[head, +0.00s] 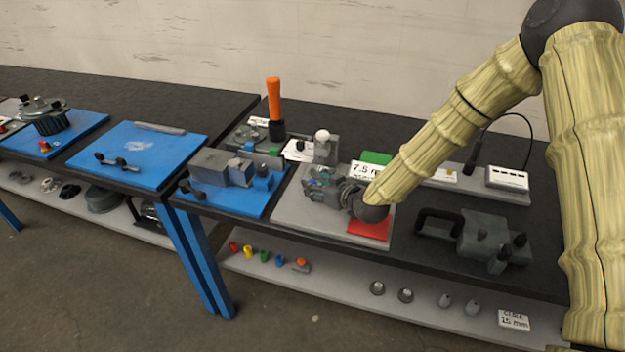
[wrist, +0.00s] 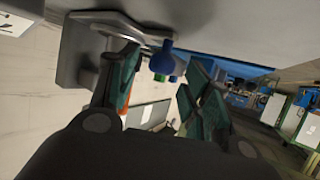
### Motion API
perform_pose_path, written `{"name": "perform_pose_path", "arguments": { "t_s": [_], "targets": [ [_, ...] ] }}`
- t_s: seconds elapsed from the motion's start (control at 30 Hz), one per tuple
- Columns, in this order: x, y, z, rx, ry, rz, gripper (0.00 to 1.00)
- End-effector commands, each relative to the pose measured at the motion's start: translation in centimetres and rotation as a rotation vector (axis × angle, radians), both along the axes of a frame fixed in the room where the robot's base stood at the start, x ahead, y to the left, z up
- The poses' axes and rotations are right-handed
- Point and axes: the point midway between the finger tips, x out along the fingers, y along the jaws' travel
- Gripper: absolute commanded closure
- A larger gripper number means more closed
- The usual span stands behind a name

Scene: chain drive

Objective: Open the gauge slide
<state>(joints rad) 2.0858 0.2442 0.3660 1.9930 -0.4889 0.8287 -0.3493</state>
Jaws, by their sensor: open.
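My gripper (head: 318,182) is over the grey plate on the right-hand bench, its teal fingers pointing left. In the wrist view the fingers of my gripper (wrist: 160,75) stand apart with a gap between them. A blue rounded knob (wrist: 163,58) shows in or beyond that gap, beside a grey bracket-like part (wrist: 78,52); I cannot tell whether a finger touches it. The grey plate (head: 290,222) carries a red pad (head: 368,230) and lies by a green pad (head: 376,158) and a "7.5" card (head: 362,170). I cannot tell for sure which part is the gauge slide.
A blue plate with a grey vise-like block (head: 213,168) lies left of my gripper. An upright orange handle (head: 274,100) and a white ball knob (head: 322,135) stand behind. A dark grey fixture (head: 482,235) sits at right. The lower shelf (head: 340,281) holds several small parts.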

Motion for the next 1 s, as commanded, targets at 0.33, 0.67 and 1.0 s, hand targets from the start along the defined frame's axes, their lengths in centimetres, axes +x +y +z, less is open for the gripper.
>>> {"name": "perform_pose_path", "arguments": {
  "t_s": [0.33,0.67,1.0],
  "targets": [
    [2.2,1.5,-1.1,-0.001,0.001,-0.001,0.51],
    [2.3,1.6,-1.2,-0.001,0.001,-0.001,0.51],
    [2.3,1.5,-1.2,-0.001,0.0,-0.002,1.0]
  ]
}}
